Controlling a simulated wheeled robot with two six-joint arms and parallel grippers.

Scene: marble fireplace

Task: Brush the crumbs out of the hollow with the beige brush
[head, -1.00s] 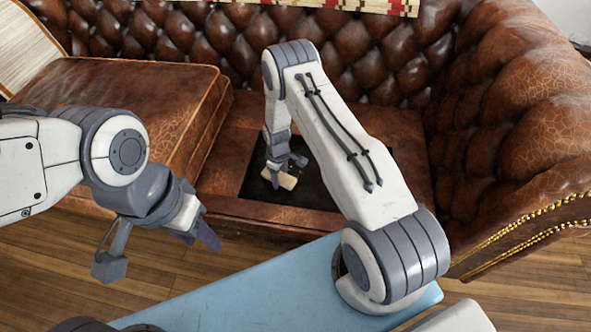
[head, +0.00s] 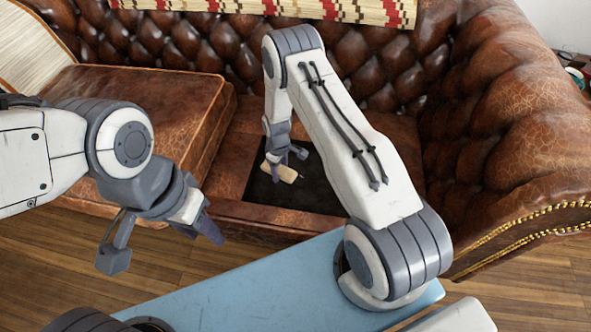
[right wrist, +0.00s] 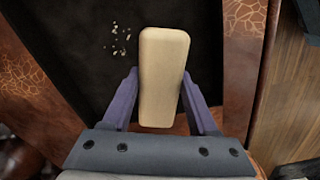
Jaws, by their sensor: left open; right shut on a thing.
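The beige brush (head: 285,172) is held by my right gripper (head: 277,163) over the dark hollow (head: 312,193) in the brown sofa seat. In the right wrist view the brush (right wrist: 162,75) stands between the two purple fingers of the right gripper (right wrist: 161,100). Several pale crumbs (right wrist: 121,38) lie on the dark hollow floor (right wrist: 85,65), left of the brush and apart from it. The brush's underside is hidden. My left gripper (head: 163,244) is open and empty, in front of the sofa at the left.
A seat cushion (head: 150,105) stands left of the hollow. The tufted sofa back (head: 215,38) and the right armrest (head: 520,130) enclose the seat. The leather front edge (head: 270,217) borders the hollow. Wooden floor (head: 60,265) lies in front.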

